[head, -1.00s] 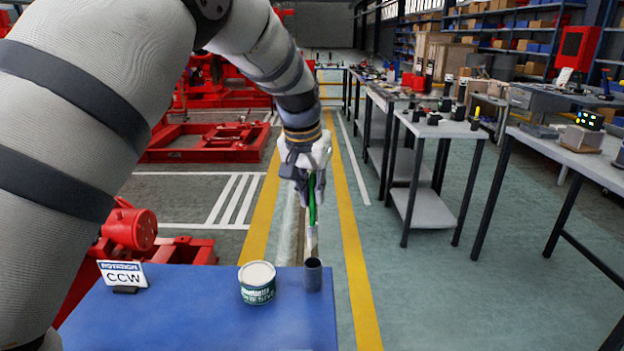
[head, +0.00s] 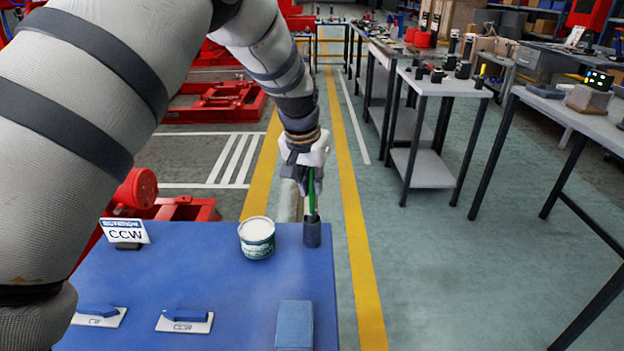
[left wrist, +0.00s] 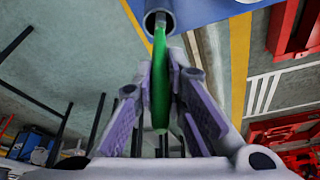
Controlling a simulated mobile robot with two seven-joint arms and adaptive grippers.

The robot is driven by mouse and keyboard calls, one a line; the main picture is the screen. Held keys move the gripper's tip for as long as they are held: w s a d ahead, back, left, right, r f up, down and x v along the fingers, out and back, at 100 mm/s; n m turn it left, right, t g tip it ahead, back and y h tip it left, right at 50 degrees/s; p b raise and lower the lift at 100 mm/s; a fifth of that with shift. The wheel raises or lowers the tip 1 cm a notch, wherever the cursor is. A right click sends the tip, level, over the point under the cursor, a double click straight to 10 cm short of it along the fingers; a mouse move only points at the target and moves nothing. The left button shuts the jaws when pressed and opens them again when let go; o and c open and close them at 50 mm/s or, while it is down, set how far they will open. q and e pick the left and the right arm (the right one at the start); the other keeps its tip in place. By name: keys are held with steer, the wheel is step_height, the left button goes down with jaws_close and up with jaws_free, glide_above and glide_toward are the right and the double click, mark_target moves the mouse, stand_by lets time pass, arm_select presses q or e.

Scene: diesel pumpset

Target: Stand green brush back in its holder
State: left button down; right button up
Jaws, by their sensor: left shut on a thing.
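The green brush (head: 311,192) is upright in my left gripper (head: 304,178), which is shut on it. The holder (head: 312,233) is a dark grey, open-topped cup near the far right corner of the blue table. The brush's lower end is at the holder's mouth and appears to be just inside it. In the left wrist view the green brush (left wrist: 160,80) lies between the finger pads, and its far end meets the round opening of the holder (left wrist: 158,14). How deep it sits is unclear. My right gripper is not in view.
The blue table (head: 215,290) also holds a tin (head: 257,238) left of the holder, a CCW sign (head: 125,233), two blue-handled tools (head: 185,320) and a blue block (head: 295,325). Grey benches (head: 450,85) stand to the right beyond a clear floor.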

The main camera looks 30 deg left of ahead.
arm_select(q)
steer(key=shift+f, duration=1.35)
stand_by(0.4)
steer(key=c, duration=1.6)
jaws_free()
steer(key=shift+o, duration=0.2)
steer(key=shift+r, duration=4.55)
